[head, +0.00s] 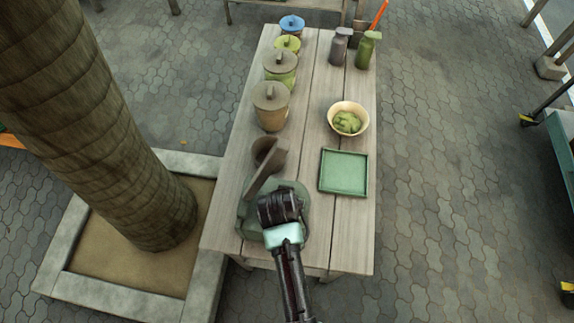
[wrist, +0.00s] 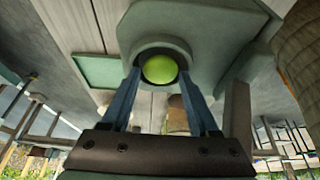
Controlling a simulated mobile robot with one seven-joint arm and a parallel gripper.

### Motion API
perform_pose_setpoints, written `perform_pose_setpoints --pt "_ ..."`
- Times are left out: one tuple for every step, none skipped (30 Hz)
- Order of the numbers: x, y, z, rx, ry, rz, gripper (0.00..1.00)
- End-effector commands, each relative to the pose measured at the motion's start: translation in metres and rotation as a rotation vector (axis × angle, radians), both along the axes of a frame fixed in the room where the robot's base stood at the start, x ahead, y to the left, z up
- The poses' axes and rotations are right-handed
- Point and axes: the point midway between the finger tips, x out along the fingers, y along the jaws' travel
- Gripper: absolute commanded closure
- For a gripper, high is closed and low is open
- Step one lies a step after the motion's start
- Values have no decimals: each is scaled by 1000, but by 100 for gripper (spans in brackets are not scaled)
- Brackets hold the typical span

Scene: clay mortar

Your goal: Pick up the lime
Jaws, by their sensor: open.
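The lime (wrist: 160,69) is a bright green ball in the wrist view. It sits in a round hollow of a grey-green piece (wrist: 205,30) on the table. My gripper (wrist: 160,77) is open, with one blue finger on each side of the lime in the picture; I cannot tell whether they touch it. In the head view my gripper (head: 280,210) is over the grey-green piece (head: 245,218) at the near end of the table, and the lime is hidden.
A brown cup (head: 263,150) and a slanting grey-brown bar (head: 266,172) stand close behind my gripper. A green tray (head: 344,173) and a cream bowl (head: 359,109) are on the right. Several lidded jars (head: 270,104) line the left edge of the wooden table (head: 350,235).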

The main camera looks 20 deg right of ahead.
Motion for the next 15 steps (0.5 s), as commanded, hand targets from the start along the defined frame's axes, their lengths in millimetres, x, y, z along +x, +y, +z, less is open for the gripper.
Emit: perform_pose_setpoints --pt "0 0 0 -1 -1 0 39" --pt "0 0 0 -1 -1 0 39" --pt "0 0 0 -1 -1 0 39" --pt "0 0 0 -1 -1 0 39" --pt "0 0 0 -1 -1 0 39" --pt "0 0 0 -1 -1 0 41" --pt "0 0 0 -1 -1 0 46" --pt "0 0 0 -1 -1 0 52" --pt "0 0 0 -1 -1 0 59" --pt "0 0 0 -1 -1 0 64" --pt "0 0 0 -1 -1 0 70" --pt "0 0 0 -1 -1 0 77" --pt "0 0 0 -1 -1 0 82" --pt "0 0 0 -1 -1 0 88" --pt "0 0 0 -1 -1 0 95"
